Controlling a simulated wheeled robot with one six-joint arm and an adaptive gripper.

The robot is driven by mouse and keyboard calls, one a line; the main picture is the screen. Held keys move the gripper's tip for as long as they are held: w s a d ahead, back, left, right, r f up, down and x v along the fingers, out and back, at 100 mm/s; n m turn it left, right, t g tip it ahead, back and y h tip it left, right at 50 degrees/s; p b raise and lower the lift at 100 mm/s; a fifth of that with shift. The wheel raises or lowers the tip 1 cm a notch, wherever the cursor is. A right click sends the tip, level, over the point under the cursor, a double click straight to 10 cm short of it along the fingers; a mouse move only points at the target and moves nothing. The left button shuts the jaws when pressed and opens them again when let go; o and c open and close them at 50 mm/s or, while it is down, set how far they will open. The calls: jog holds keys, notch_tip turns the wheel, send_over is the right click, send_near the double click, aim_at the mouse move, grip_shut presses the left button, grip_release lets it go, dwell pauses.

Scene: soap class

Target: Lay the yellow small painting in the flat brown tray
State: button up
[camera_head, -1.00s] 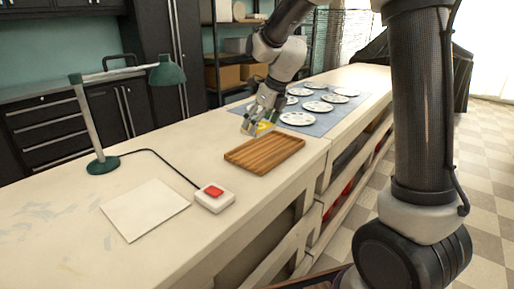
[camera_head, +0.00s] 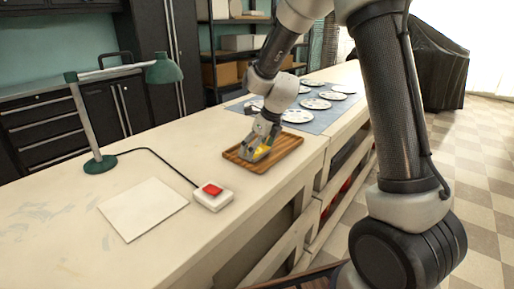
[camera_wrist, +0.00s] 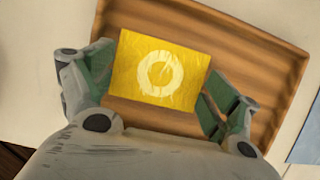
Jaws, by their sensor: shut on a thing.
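The yellow small painting (camera_wrist: 128,72) has a pale ring on it and sits between the two fingers of my gripper (camera_wrist: 155,88) in the wrist view. My gripper is shut on it. In the head view my gripper (camera_head: 259,151) is over the flat brown tray (camera_head: 289,146), with a bit of the yellow painting (camera_head: 262,151) showing at the fingertips. The striped wooden tray (camera_wrist: 250,50) lies behind the painting in the wrist view. I cannot tell whether the painting touches the tray floor.
Several white plates (camera_head: 298,116) lie on a blue mat (camera_head: 322,126) beyond the tray. A box with a red button (camera_head: 212,196), a white sheet (camera_head: 143,209) and a green lamp (camera_head: 101,163) are on the counter (camera_head: 60,222) at left.

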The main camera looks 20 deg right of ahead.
jog(key=shift+f, duration=0.1)
jog(key=o, duration=0.7)
jog(key=v, duration=1.2)
jog(key=s+d+r+n+h, duration=0.1)
jog(key=s+d+n, duration=0.3)
jog(key=s+n, duration=0.5)
jog(key=s+d+r+n, duration=0.3)
jog(key=s+d+n, duration=0.1)
jog(key=s+n, duration=0.6)
jog(key=s+d+r+n+h, duration=0.1)
jog(key=s+d+n, duration=0.3)
jog(key=s+n, duration=0.5)
jog(key=shift+s+d+r+n+t+h, duration=0.3)
jog(key=shift+s+r+n, duration=0.1)
jog(key=shift+s+r, duration=0.15)
jog(key=shift+w, duration=0.1)
